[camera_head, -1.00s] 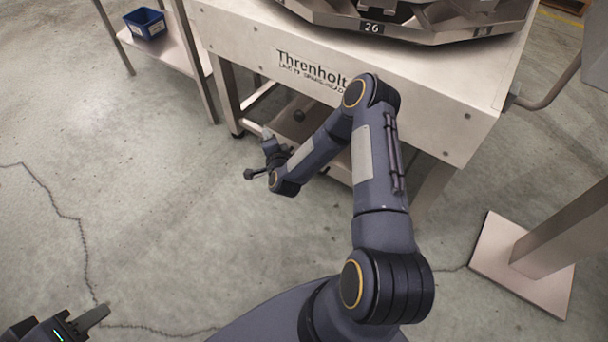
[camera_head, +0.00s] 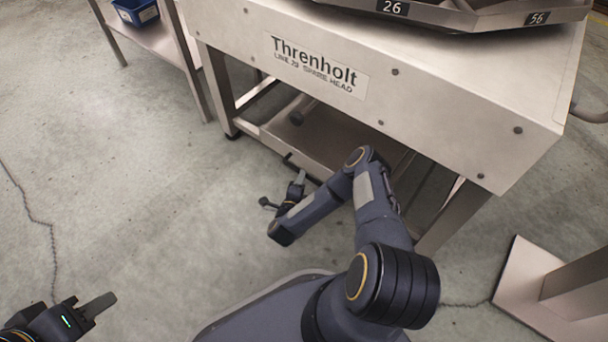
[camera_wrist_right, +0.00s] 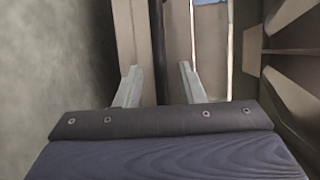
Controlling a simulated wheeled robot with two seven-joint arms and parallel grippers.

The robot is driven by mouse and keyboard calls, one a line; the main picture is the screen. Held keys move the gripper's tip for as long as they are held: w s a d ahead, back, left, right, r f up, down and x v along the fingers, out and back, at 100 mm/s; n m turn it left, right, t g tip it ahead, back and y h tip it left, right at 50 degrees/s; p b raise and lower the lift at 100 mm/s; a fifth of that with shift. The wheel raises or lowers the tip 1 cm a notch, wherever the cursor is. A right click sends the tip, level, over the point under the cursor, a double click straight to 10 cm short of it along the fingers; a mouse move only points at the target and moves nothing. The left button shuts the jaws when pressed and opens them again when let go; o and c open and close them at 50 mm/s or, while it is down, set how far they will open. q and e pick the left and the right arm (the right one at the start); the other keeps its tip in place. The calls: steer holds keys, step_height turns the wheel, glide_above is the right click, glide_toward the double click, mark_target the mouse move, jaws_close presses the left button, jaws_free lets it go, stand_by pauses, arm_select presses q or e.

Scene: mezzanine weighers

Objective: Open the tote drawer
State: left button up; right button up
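The tote drawer appears to be the low metal tray-like front (camera_head: 262,140) under the steel "Threnholt" table in the head view. Its front edge runs down to the right, and a short dark bar shows near it. My right gripper (camera_head: 301,177) is low, close to this front edge. In the right wrist view its two pale fingers (camera_wrist_right: 159,72) are apart. A dark upright bar (camera_wrist_right: 159,40) shows in the gap between them; contact is not visible. My left gripper (camera_head: 108,302) is at the lower left over bare floor, far from the drawer; its finger gap is unclear.
The table's sign (camera_head: 318,66) and broad panel overhang the drawer. A side shelf with a blue bin (camera_head: 136,12) stands at upper left. A post on a flat foot plate (camera_head: 520,275) is at right. The floor at left is clear.

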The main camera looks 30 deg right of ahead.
steer(key=shift+b+x, duration=0.55)
steer(key=shift+x, duration=1.3)
jaws_close()
